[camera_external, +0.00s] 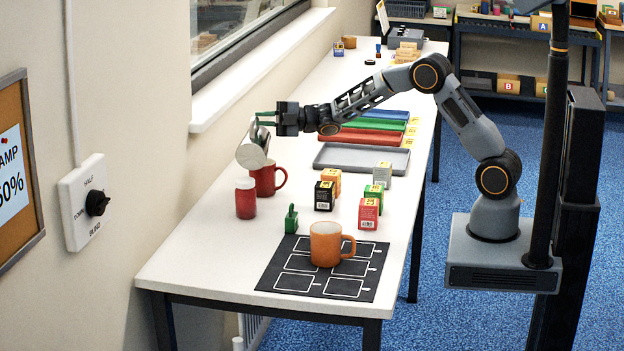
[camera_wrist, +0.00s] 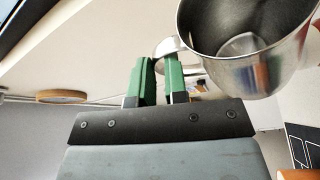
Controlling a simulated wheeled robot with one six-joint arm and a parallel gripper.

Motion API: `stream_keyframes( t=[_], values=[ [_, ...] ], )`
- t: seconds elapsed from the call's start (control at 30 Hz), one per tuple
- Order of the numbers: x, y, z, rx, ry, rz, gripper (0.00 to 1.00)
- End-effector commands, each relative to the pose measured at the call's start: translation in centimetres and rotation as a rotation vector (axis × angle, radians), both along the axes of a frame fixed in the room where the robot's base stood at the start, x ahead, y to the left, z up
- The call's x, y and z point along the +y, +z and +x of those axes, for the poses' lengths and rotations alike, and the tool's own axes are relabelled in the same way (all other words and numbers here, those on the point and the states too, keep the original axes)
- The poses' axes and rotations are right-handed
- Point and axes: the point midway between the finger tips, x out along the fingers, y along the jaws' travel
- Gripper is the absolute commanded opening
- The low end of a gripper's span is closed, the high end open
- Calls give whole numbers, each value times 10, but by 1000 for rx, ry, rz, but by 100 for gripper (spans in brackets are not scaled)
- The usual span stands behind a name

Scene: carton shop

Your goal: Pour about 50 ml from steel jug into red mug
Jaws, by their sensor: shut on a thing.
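My gripper (camera_external: 264,118) is shut on the handle of the steel jug (camera_external: 252,147). The jug is off the table and tilted, just above and left of the red mug (camera_external: 268,181) in the external view. The mug stands upright, its handle to the right; the jug hides part of its rim. In the wrist view my gripper's green fingers (camera_wrist: 160,82) close around the jug handle, and the jug (camera_wrist: 240,58) shows its open mouth and shiny inside. I see no stream, and cannot tell the liquid level in either vessel.
A red jar (camera_external: 245,199) stands close left of the mug. An orange mug (camera_external: 325,243) stands on a black marked mat (camera_external: 270,275). A green item (camera_external: 291,220), several small cartons (camera_external: 325,196) and coloured trays (camera_external: 362,158) are nearby. The wall and window ledge (camera_external: 255,70) are left.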

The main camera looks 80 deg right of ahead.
Motion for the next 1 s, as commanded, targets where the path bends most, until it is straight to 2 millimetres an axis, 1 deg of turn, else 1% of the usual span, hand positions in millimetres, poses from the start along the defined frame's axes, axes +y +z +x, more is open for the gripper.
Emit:
stream_keyframes(
  t=[1.0],
  values=[
    [-7, -2, 1, 1, 0, 56, 0]
  ],
)
